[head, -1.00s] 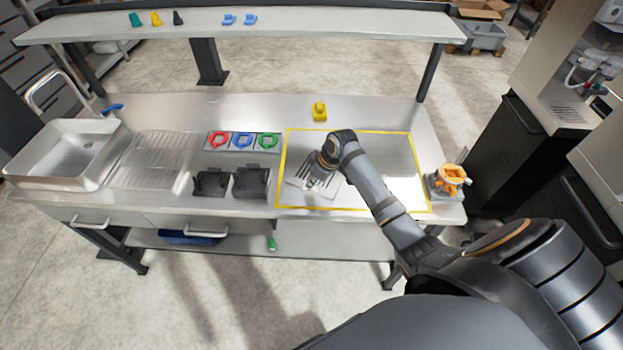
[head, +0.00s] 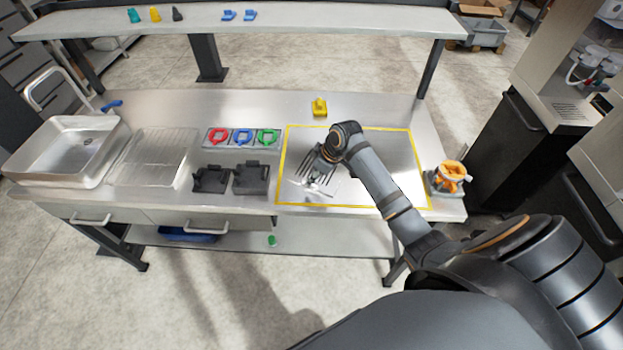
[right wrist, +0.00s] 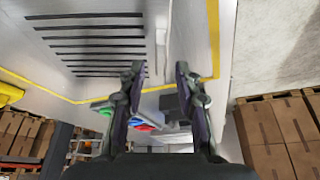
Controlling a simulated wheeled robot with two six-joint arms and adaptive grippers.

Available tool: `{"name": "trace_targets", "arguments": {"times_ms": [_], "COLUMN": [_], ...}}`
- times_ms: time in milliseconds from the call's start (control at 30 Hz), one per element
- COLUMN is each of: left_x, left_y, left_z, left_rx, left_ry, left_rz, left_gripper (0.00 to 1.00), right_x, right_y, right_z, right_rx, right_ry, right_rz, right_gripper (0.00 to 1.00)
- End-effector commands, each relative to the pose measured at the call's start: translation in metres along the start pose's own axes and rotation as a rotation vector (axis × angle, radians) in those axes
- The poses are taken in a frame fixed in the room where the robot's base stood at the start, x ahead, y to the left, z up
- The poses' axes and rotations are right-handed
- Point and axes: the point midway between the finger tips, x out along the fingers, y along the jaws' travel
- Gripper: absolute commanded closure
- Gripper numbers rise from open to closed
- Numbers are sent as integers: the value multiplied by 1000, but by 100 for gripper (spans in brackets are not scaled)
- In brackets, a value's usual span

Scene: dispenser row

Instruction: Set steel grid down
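The steel grid (head: 306,170), a pale metal plate with dark parallel slots, is inside the yellow outline (head: 278,180) on the steel bench. It fills the upper left of the right wrist view (right wrist: 95,45). My right gripper (head: 318,184) is at the grid's near side, partly hidden by my wrist in the head view. In the right wrist view its two fingers (right wrist: 160,72) are spread with a clear gap, and the plate's edge appears beyond and between the tips. I cannot tell whether the grid lies fully flat. My left gripper is out of view.
A yellow block (head: 319,108) stands behind the outline, and an orange part on a grey base (head: 450,178) stands right. Black holders (head: 250,180) and red, blue and green rings (head: 242,137) are left. The outline's right half looks clear.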

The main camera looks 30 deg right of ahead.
Motion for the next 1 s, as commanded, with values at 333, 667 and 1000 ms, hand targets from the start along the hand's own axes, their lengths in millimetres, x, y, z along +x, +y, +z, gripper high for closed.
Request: {"name": "trace_targets", "arguments": {"times_ms": [333,667,1000], "left_x": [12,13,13], "left_y": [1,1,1], "left_z": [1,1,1], "left_rx": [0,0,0], "left_ry": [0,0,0], "left_rz": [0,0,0], "left_gripper": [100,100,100], "right_x": [-79,-99,-98], "right_y": [1,0,0], "right_z": [1,0,0], "right_rx": [-4,-1,0], "right_ry": [-2,-1,-1], "right_rz": [4,-1,-1], "right_gripper": [67,67,67]}}
